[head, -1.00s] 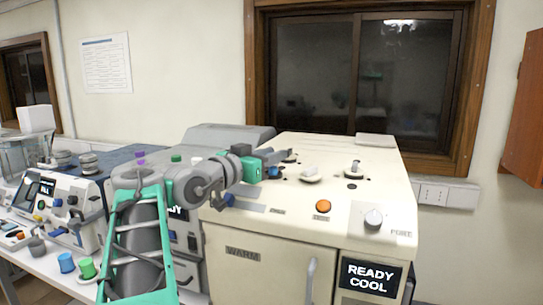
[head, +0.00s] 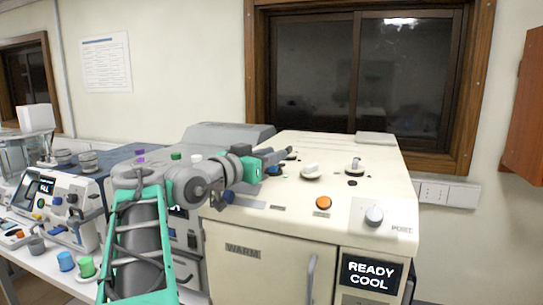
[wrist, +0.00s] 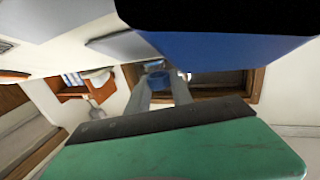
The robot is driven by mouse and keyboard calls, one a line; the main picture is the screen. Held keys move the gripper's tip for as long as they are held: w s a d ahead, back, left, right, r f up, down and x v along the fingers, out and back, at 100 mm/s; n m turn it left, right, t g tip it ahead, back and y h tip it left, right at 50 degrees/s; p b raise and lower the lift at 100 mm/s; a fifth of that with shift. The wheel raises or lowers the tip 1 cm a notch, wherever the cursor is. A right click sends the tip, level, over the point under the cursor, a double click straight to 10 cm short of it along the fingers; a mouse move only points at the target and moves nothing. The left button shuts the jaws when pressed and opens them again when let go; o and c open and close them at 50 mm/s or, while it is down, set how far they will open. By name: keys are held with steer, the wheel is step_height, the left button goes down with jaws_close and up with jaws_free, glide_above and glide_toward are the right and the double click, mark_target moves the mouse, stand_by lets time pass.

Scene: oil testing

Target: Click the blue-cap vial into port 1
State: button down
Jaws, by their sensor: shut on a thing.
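My gripper (head: 284,155) reaches over the left rear part of the cream machine's top (head: 300,195). In the wrist view its two grey fingers (wrist: 158,92) are shut on a small blue part (wrist: 155,77) at their tips, which fits the blue-cap vial. In the head view a small blue spot (head: 274,170) shows just below the fingers. The vial's body is hidden, and I cannot tell whether it touches the machine. The port under the gripper is hidden too, and no port number is readable.
White-topped fittings (head: 311,170) (head: 354,166) and a dark hole (head: 352,183) lie right of the gripper. An orange button (head: 323,203) and a white knob (head: 374,215) are at the front. The display (head: 371,276) reads READY COOL. Blue (head: 66,261) and green (head: 87,266) cups stand at left.

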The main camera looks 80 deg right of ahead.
steer(key=c, duration=1.1)
jaws_free()
steer(key=shift+o, duration=0.2)
